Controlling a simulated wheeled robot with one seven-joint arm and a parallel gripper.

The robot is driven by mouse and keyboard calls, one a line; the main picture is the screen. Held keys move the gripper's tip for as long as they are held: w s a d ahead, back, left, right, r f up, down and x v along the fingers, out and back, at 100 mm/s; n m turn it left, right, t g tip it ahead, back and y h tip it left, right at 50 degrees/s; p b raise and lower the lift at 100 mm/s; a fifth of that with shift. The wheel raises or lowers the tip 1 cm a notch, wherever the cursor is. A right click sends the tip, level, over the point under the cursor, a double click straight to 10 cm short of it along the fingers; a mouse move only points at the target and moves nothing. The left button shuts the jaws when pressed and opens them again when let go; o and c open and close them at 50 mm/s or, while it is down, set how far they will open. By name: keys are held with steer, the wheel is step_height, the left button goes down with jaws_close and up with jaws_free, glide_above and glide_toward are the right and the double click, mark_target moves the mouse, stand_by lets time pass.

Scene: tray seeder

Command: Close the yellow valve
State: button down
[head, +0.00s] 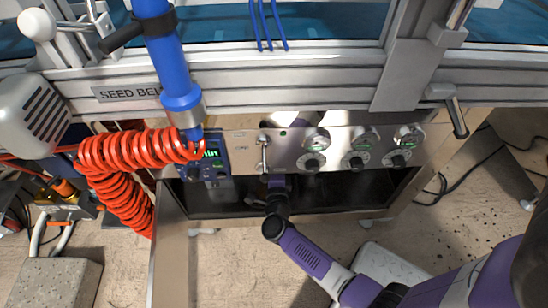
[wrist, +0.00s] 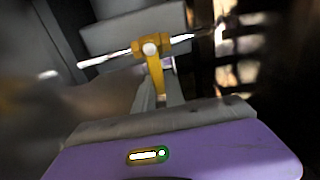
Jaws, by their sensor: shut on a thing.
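In the wrist view a yellow lever-like part (wrist: 153,68), which looks like the yellow valve's handle, stands upright with a round pale hub at its top. A thin shiny rod runs across behind or through the hub. My gripper (wrist: 163,92) is shut on the lower part of this yellow piece. The fingers hide part of it. In the head view my gripper (head: 277,183) reaches under the control panel's lower edge, and I cannot make out the yellow valve there.
The metal panel (head: 240,150) with several knobs and gauges lies just above my gripper. A coiled red hose (head: 125,200) hangs to the left, beside a blue vertical tube (head: 170,65). Below the panel is a dark opening in a frame (head: 170,270).

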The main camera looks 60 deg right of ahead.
steer(key=shift+f, duration=0.1)
stand_by(0.3)
steer(key=c, duration=1.4)
jaws_free()
steer(key=p+v, duration=0.2)
steer(key=v, duration=0.6)
steer(key=shift+p, duration=0.35)
steer(key=s+a+r+n+t+y, duration=0.2)
steer(key=s+a+r+n+y, duration=0.5)
steer(key=s+a+r+n, duration=0.55)
steer(key=s+a+r+n+t+y, duration=0.2)
steer(key=s+a+r+n+y, duration=0.65)
steer(key=n, duration=0.75)
step_height(320, 180, up, 36)
steer(key=s+d+h+p, duration=0.1)
steer(key=s+p, duration=0.1)
steer(key=p, duration=3.2)
steer(key=shift+d+p, duration=0.15)
steer(key=shift+p, duration=0.25)
